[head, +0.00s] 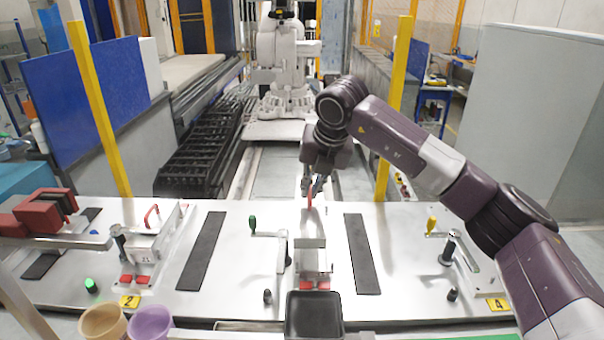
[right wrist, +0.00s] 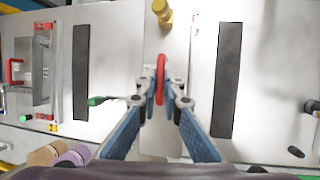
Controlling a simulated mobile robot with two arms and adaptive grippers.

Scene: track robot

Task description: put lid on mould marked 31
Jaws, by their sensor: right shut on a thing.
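My right gripper (head: 312,188) is above the middle station, pointing down. It is shut on a red handle (head: 310,199), which shows as a narrow upright loop between the fingertips (right wrist: 160,92) in the right wrist view (right wrist: 160,70). A plain metal surface lies below the handle; I cannot tell clearly where the lid's edges run. A small metal mould (head: 314,262) stands nearer, in the middle station, with red pads at its foot. No number 31 is readable. My left gripper is not in view.
Green-handled (head: 252,224) and yellow-handled (head: 431,224) clamps stand either side. A mould with a red handle (head: 152,214) is at the left station. A black tray (head: 314,314) is in front. Dark strips (head: 361,254) lie on the metal table (head: 400,270). Cups (head: 150,322) stand at front left.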

